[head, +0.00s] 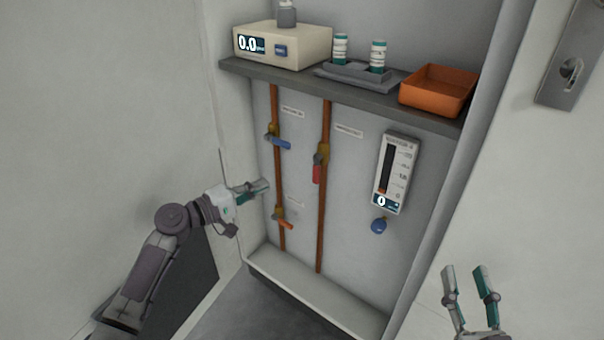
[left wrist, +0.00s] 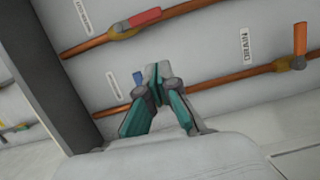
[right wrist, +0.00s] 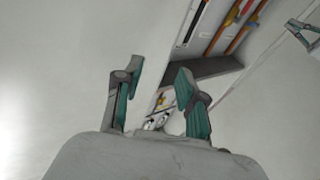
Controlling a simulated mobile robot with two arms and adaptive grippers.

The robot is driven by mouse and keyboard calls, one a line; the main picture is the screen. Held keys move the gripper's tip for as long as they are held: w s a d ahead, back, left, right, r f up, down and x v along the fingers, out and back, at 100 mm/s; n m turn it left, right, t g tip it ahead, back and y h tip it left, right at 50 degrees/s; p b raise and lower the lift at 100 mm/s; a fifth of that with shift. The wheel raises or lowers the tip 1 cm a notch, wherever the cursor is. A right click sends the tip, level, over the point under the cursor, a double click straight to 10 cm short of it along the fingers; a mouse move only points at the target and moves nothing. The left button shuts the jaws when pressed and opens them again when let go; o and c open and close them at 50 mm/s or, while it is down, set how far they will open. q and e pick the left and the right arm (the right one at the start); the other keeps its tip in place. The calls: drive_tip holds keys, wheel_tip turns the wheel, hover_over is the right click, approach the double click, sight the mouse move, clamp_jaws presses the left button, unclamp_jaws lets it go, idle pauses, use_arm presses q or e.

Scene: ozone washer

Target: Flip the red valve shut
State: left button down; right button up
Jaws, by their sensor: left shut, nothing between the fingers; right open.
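The red valve handle (head: 317,174) is on the right-hand copper pipe (head: 323,220) in the head view and lies along the pipe, pointing down from its brass body. In the left wrist view the red handle (left wrist: 143,18) also lies along its pipe, beyond my gripper. My left gripper (head: 264,187) is shut and empty, beside the left-hand pipe and left of the red handle, apart from it. Its closed fingertips (left wrist: 157,82) show in the left wrist view. My right gripper (head: 464,270) is open and empty at the lower right, outside the alcove; its spread fingers (right wrist: 160,75) show in the right wrist view.
The left-hand pipe carries a blue valve handle (head: 281,142) above and an orange one (head: 286,225) below, both turned across it. A gauge (head: 397,172) hangs right of the pipes. A shelf (head: 350,97) juts out above, holding an orange tray (head: 438,92).

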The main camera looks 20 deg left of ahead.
sight(317, 169)
use_arm(q)
drive_tip(key=shift+w+a+r+n, duration=0.25)
drive_tip(key=shift+a+r+n, duration=0.05)
drive_tip(key=shift+a+r, duration=0.15)
use_arm(e)
drive_tip(key=shift+r, duration=0.3)
use_arm(q)
drive_tip(key=w+d+b, duration=0.1)
drive_tip(key=w+d, duration=0.6)
drive_tip(key=d, duration=0.2)
drive_tip(key=shift+d, duration=0.25)
use_arm(e)
drive_tip(key=r+t, duration=0.1)
drive_tip(key=s+r+t+y, duration=0.1)
drive_tip(key=r, duration=0.1)
drive_tip(key=shift+s+a+r+t, duration=0.2)
drive_tip(key=shift+r+t, duration=0.1)
drive_tip(key=shift+t, duration=0.1)
use_arm(q)
drive_tip(key=shift+d, duration=0.1)
